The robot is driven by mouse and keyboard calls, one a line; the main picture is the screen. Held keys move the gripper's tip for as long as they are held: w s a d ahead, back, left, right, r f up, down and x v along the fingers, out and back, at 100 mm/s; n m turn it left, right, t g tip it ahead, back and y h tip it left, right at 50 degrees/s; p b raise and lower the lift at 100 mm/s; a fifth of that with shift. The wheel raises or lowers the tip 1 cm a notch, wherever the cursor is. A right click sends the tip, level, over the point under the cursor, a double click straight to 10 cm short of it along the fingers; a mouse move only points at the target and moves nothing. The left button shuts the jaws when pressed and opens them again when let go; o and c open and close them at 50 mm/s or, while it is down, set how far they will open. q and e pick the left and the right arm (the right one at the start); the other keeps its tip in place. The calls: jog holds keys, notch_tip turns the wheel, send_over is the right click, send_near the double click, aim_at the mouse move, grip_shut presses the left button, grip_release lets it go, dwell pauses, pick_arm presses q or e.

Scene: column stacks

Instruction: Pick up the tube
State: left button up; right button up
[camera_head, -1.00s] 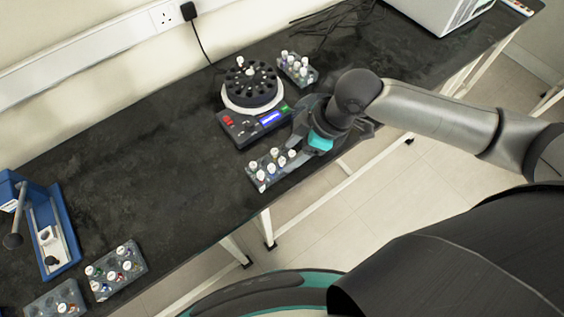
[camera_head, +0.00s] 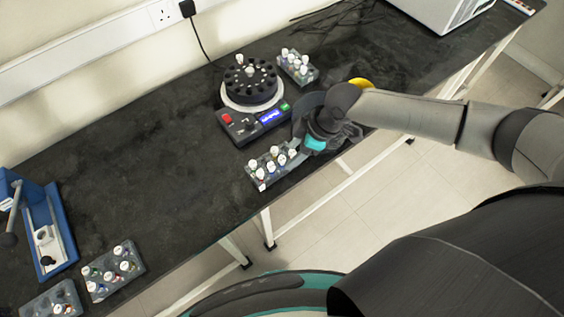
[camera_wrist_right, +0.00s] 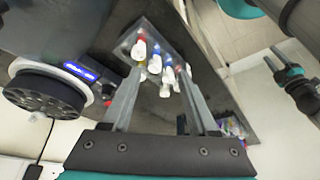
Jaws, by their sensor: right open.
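Several small tubes with white caps stand in a grey rack (camera_head: 250,172) at the bench's front edge in the head view. The same rack (camera_wrist_right: 124,51) shows in the right wrist view, with its tubes (camera_wrist_right: 153,62) between and just beyond my fingertips. I cannot tell which tube is meant. My right gripper (camera_wrist_right: 160,75) is open and empty. In the head view it is above the rack's right end, its fingers mostly hidden by my own wrist.
A centrifuge (camera_head: 250,92) with a round black rotor stands behind the rack. Another tube rack (camera_head: 297,67) is beside it. Two more racks (camera_head: 112,270) and a blue-framed device (camera_head: 50,235) are at the left. The bench between is clear.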

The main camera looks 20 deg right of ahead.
aim_at(283, 159)
jog(key=shift+w+b+x, duration=0.2)
jog(key=shift+w+x, duration=0.05)
jog(key=shift+x, duration=1.05)
jog(key=shift+w+b+x, duration=0.2)
jog(key=shift+x, duration=1.05)
grip_shut()
